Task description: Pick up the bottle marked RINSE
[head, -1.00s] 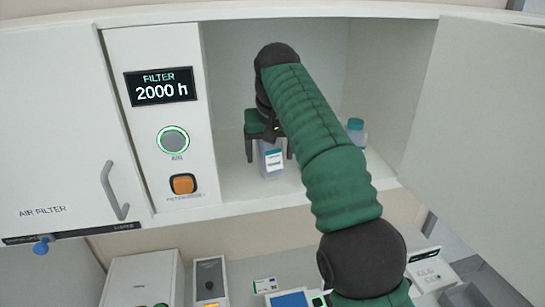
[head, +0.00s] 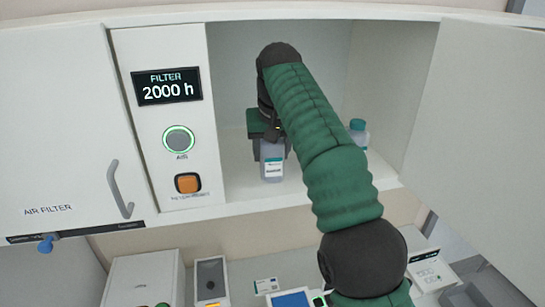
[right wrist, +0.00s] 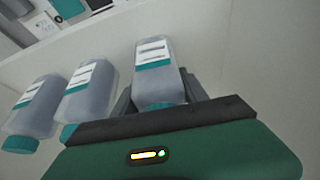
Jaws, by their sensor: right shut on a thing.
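My right gripper (head: 270,148) is inside the open wall cupboard, shut on a bottle (head: 272,168) with a white and teal label. In the right wrist view this bottle (right wrist: 155,65) sits between the two dark fingers, its teal cap toward the palm. The label print is too small to read, so I cannot confirm RINSE. In the head view the bottle appears upright, at or very near the shelf. My left gripper is out of view.
Two similar teal-capped bottles, a nearer one (right wrist: 88,92) and a farther one (right wrist: 36,108), stand beside the held one. One bottle (head: 358,133) shows right of my arm. The cupboard door (head: 480,130) stands open at right; the filter panel (head: 165,110) borders the left.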

